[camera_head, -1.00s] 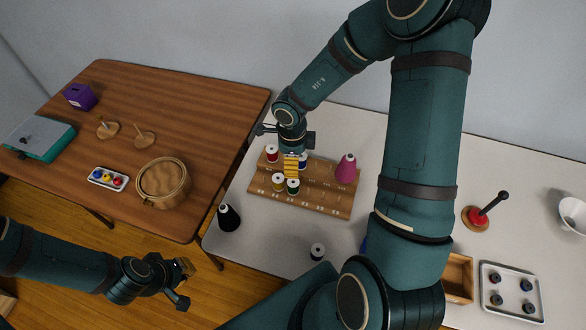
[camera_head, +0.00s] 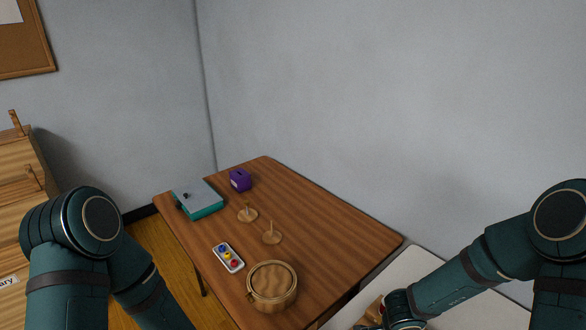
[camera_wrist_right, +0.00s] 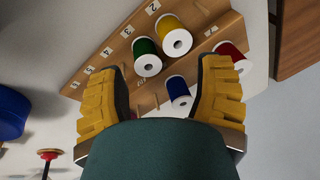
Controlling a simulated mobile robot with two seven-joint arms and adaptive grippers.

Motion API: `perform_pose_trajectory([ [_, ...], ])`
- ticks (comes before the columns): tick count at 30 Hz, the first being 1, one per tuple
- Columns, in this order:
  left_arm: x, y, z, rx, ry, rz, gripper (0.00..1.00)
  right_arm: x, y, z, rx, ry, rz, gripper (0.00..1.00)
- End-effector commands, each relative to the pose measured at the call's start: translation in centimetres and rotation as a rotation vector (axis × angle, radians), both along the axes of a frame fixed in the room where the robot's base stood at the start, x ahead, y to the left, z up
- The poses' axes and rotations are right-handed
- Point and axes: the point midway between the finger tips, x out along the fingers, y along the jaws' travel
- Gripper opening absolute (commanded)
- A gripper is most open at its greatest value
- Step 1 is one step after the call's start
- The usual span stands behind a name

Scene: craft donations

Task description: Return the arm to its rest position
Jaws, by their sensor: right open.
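In the right wrist view my right gripper (camera_wrist_right: 161,78) is open, with its yellow-padded fingers spread wide and nothing held between them. A blue thread spool (camera_wrist_right: 180,88) stands on the wooden spool rack (camera_wrist_right: 205,22) and shows in the gap between the fingers. In the head view my right arm (camera_head: 461,286) reaches in at the lower right, and its gripper is mostly cut off by the bottom edge. My left arm (camera_head: 85,285) stands at the lower left, bent downward, with its gripper out of view.
Green (camera_wrist_right: 144,55), yellow (camera_wrist_right: 174,35) and red (camera_wrist_right: 229,52) spools stand near the right fingers. A brown table (camera_head: 325,225) holds a round basket (camera_head: 272,288), a purple box (camera_head: 240,180) and a teal-grey case (camera_head: 198,200). A wooden shelf (camera_head: 35,190) stands at left.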

Motion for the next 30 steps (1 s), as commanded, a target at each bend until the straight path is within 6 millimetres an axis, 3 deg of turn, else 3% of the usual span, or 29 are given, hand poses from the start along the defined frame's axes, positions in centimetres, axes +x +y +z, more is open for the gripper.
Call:
perform_pose_trajectory([
  [8, -0.1, 0.0, -0.2, 0.0, 0.002, -0.002, 0.0, -1.9, 5.8, -3.0, 0.023, -0.048, 0.523, 0.66],
  [18, -0.1, 0.0, -0.3, 0.0, 0.002, -0.002, 0.0, -7.3, 12.6, -5.1, 0.133, -0.076, 1.085, 0.66],
  [24, -0.1, 0.0, -0.3, 0.0, 0.002, -0.002, 0.0, -9.0, 14.0, -5.3, 0.169, -0.08, 1.214, 0.66],
  [30, -0.1, 0.0, -0.3, 0.0, 0.002, -0.002, 0.0, -9.1, 14.1, -5.3, 0.172, -0.082, 1.226, 0.66],
])
